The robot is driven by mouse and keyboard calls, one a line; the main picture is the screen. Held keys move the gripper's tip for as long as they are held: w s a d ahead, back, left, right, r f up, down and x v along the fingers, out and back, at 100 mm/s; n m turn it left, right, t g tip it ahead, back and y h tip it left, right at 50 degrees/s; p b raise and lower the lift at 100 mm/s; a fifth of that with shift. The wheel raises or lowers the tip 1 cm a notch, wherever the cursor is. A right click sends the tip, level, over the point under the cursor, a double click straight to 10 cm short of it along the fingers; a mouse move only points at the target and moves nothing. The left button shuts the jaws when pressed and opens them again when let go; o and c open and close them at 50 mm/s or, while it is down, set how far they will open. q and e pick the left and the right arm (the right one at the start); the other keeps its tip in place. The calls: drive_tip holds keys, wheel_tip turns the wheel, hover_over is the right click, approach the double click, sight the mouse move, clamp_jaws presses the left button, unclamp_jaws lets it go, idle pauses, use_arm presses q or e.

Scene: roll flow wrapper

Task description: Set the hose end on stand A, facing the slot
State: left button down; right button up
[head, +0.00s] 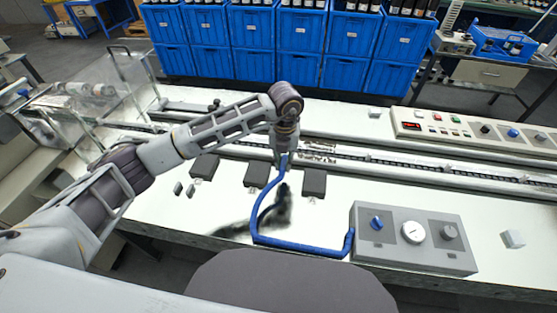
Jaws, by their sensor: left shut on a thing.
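My left gripper (281,158) is shut on the upper end of the blue hose (262,205), pointing down over the white bench. The hose drops from the gripper, bends near the front of the bench and runs right to the grey control box (412,262). Three dark blocks, possibly the stands, sit in a row: a left one (204,166), a middle one (258,174) and a right one (314,182). The gripper is between the middle and right blocks, its height above the bench unclear. I cannot read which is stand A. The hose tip and any slot are hidden or too small. My right gripper is not in view.
A long rail with a dark chain (400,167) runs across the bench behind the blocks. A control panel (470,132) stands at the back right. A clear guard (115,88) is at the left. Blue crates (300,70) line the back.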

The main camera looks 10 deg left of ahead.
use_arm(q)
drive_tip(key=shift+d, duration=1.1)
drive_tip(key=shift+s+d+b, duration=0.1)
drive_tip(key=shift+d+b, duration=0.25)
drive_tip(key=shift+d, duration=0.9)
drive_tip(key=shift+d+b, duration=0.4)
drive_tip(key=shift+d, duration=1.55)
drive_tip(key=shift+s+d, duration=0.1)
drive_tip(key=shift+d, duration=1)
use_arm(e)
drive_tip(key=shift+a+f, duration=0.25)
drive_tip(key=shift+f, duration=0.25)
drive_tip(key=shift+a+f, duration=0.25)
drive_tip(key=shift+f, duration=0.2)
use_arm(q)
drive_tip(key=shift+b, duration=0.3)
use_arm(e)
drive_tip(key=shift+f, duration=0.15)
use_arm(q)
drive_tip(key=shift+r, duration=0.1)
